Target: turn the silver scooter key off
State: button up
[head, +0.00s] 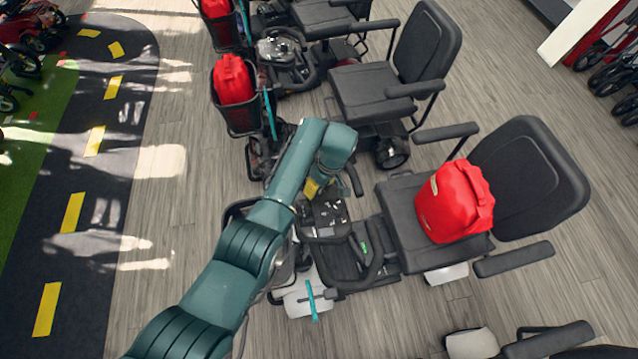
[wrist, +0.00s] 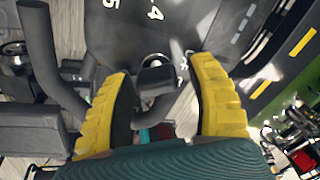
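The scooter in front of me has a dark control panel (head: 328,214), a black seat (head: 400,205) and a pale silver-white front part (head: 303,300). My gripper (head: 315,188) reaches over that panel from above. In the wrist view, my gripper (wrist: 160,70) has its two yellow fingers spread wide. A small dark grey key head (wrist: 156,78) with a bright rim behind it shows between the fingertips, against the dark panel (wrist: 125,38) with white numbers. A clear gap shows on the finger sides of the key, and nothing is gripped. The key is hidden in the head view.
A red bag (head: 455,203) lies on this scooter's seat. Another scooter (head: 372,90) stands behind, with a red bag (head: 233,80) in its front basket. A dark handlebar (wrist: 40,60) runs close by at the left in the wrist view. Open floor (head: 190,190) lies left.

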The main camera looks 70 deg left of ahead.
jog(key=shift+o, duration=0.4)
jog(key=shift+w+a+r, duration=0.1)
jog(key=shift+r, duration=0.15)
jog(key=shift+w+r, duration=0.1)
jog(key=shift+r, duration=0.25)
jog(key=v, duration=1.1)
